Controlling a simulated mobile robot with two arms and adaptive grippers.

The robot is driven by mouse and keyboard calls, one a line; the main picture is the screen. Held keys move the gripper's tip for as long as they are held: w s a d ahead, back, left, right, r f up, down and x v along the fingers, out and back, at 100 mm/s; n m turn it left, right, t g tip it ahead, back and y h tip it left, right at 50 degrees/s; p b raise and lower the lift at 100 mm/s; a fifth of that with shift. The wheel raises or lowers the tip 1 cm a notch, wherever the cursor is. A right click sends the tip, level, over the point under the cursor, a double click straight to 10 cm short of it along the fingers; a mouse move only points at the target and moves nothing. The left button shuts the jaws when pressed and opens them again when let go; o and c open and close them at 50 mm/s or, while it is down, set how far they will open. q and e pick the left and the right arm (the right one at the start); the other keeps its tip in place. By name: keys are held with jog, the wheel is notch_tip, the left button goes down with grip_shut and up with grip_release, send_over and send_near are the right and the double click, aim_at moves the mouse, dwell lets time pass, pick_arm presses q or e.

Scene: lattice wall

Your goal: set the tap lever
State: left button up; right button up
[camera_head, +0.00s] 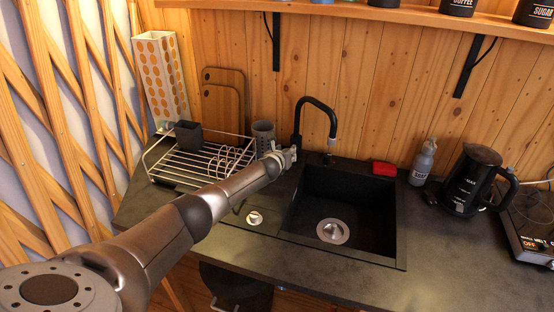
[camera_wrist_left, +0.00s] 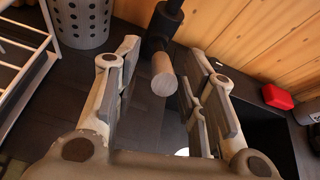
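The black gooseneck tap (camera_head: 318,104) stands at the back left of the sink, its spout arched to the right. In the left wrist view, the tap body (camera_wrist_left: 166,18) is at the top middle. A short round lever with a grey end face (camera_wrist_left: 163,76) sticks out from it towards the camera. My left gripper (camera_head: 286,154) is at the tap's base and hides the lever in the head view. In the wrist view, its fingers (camera_wrist_left: 166,60) are open, one on each side of the lever, with gaps visible. My right gripper is not in view.
The black sink (camera_head: 370,208) lies right of my left arm. A wire dish rack (camera_head: 200,160) and grey perforated cup (camera_head: 263,134) stand to its left. A red sponge (camera_head: 384,169), soap bottle (camera_head: 423,163) and black kettle (camera_head: 473,180) are to the right.

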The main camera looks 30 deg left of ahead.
pick_arm(q)
jog(key=v, duration=1.1)
jog(key=shift+s+r, duration=0.25)
jog(key=shift+r, duration=0.05)
jog(key=shift+d, duration=0.15)
